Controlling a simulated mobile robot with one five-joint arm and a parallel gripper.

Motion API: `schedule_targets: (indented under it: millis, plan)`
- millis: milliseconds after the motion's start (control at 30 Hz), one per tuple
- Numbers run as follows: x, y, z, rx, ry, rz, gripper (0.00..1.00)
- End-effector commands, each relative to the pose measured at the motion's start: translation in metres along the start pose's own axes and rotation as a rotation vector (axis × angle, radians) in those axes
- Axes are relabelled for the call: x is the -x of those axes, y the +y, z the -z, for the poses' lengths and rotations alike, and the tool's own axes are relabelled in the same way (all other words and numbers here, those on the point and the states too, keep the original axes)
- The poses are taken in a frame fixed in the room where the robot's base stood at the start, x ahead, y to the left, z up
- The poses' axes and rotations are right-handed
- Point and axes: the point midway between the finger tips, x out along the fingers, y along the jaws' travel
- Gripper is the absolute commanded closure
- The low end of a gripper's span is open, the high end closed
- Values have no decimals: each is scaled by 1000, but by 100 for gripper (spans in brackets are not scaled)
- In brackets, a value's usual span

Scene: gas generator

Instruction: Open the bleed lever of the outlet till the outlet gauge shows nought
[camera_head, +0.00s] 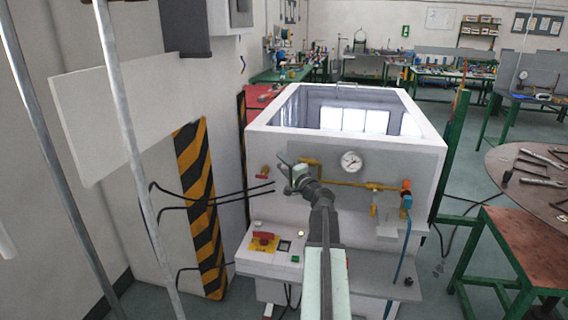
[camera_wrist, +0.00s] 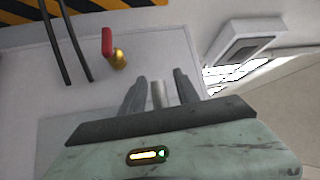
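The white gas generator (camera_head: 275,155) stands in the middle of the head view. A round white gauge (camera_head: 351,161) sits on its front panel; its needle is too small to read. A red-handled brass valve (camera_head: 263,172) is at the panel's left; its red lever (camera_wrist: 107,41) shows in the wrist view, left of and apart from my fingers. A yellow pipe (camera_head: 352,183) runs to an orange-and-blue fitting (camera_head: 406,194) at the right. I cannot tell which lever is the bleed. My gripper (camera_head: 286,163) is open before the panel; a short grey cylinder (camera_wrist: 158,95) shows between its fingers, with gaps at both sides.
A control box with a red knob (camera_head: 264,239) is low at the front left. Black cables (camera_head: 225,196) run at the left, beside a striped post (camera_head: 195,200). A blue hose (camera_head: 403,250) hangs at the right. A round table (camera_head: 505,190) stands further right.

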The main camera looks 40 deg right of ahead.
Motion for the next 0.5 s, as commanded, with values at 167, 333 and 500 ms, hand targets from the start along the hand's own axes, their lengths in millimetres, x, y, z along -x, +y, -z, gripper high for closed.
schedule_targets:
  millis: [167,333,500]
  plan:
    - [1,0,0,0,1,0,73]
    - [1,0,0,0,1,0,100]
    - [1,0,1,0,1,0,100]
